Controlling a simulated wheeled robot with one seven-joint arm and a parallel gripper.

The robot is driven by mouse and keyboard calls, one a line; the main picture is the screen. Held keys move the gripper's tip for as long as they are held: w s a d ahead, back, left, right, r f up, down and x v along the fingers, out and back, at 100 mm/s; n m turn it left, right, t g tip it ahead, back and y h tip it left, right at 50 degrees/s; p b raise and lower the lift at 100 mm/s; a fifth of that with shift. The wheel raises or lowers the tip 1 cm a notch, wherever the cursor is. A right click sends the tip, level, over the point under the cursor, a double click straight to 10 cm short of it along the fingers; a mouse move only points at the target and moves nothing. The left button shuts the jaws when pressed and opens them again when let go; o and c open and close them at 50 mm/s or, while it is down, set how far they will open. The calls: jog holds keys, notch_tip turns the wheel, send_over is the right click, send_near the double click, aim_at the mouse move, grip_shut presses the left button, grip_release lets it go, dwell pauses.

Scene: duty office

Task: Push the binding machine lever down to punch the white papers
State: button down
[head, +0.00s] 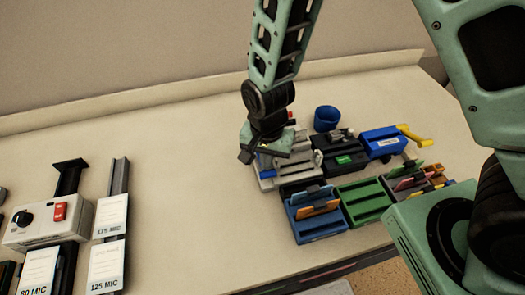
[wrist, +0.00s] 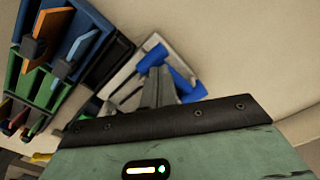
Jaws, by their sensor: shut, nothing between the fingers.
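A pale grey machine (head: 297,163) stands at the left end of the row of desk devices in the head view. It looks like the binding machine, and blue parts, perhaps its lever, show on it in the wrist view (wrist: 184,84). My gripper (head: 247,156) is over its back left part and hides some of it. In the wrist view my gripper's fingers (wrist: 156,85) are together and empty, in front of the pale machine between its blue parts. I cannot tell whether they touch it. I cannot make out the white papers clearly.
A black machine (head: 325,158) and a blue machine with a yellow handle (head: 412,135) stand to the right. Blue (head: 318,230) and green (head: 364,203) organizers stand in front. A blue cup (head: 327,117) is behind. A laminator-like device (head: 45,222) is far left. The desk between is clear.

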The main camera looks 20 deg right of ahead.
notch_tip(320, 180, up, 8)
jog(key=p, duration=0.6)
jog(key=shift+r+p, duration=0.2)
jog(key=shift+p, duration=0.1)
jog(key=s+d+r+n+b, duration=0.1)
jog(key=s+r+n+b, duration=0.1)
jog(key=s+n+b, duration=0.5)
jog(key=s+d+r+n+b, duration=0.1)
jog(key=s+r+n+b, duration=0.1)
jog(key=s+n+b, duration=0.4)
jog(key=shift+s+d+r+n+y+b, duration=0.35)
jog(key=shift+s+b, duration=0.3)
jog(key=shift+s, duration=0.55)
